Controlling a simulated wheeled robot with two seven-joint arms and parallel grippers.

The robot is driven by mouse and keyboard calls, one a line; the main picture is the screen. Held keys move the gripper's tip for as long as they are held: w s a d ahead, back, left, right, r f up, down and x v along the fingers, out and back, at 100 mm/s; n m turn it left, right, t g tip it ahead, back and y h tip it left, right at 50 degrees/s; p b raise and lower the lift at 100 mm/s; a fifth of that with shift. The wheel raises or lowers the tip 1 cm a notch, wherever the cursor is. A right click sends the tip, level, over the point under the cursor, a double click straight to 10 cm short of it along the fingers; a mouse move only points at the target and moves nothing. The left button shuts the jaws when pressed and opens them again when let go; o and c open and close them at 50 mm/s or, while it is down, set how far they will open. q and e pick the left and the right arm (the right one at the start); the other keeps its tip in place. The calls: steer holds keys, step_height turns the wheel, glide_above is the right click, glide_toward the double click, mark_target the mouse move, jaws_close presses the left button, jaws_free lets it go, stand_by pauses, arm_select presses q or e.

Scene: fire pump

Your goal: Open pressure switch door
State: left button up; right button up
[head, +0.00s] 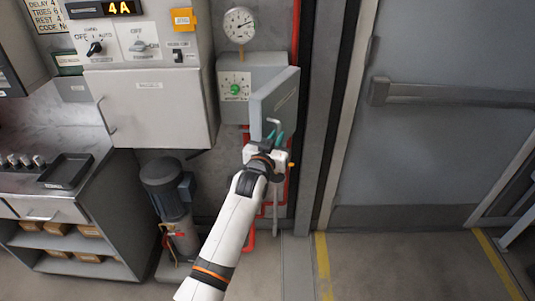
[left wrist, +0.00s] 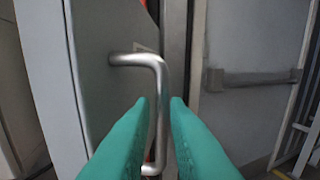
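The grey pressure switch box (head: 226,72) is on the wall in the head view, with a dial and a green spot (head: 235,89) showing on it. Its door (head: 265,107) stands out from the box, partly open, with its free edge toward me. In the left wrist view the door (left wrist: 110,85) fills the left side, and its bent metal handle (left wrist: 160,90) runs down between my teal fingers. My left gripper (head: 275,137) is at the door's lower part, its fingers close around the handle (left wrist: 161,103). A narrow gap shows beside the bar. My right gripper is not in view.
A pressure gauge (head: 239,25) is above the box. A grey control cabinet (head: 150,105) stands left, with a motor pump (head: 168,190) below it. A grey exit door with a push bar (head: 450,93) is at the right. The floor at right is clear.

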arm_select(q)
steer(key=b+v, duration=0.1)
steer(key=v, duration=0.8)
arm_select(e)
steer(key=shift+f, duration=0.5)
arm_select(q)
steer(key=shift+s, duration=0.1)
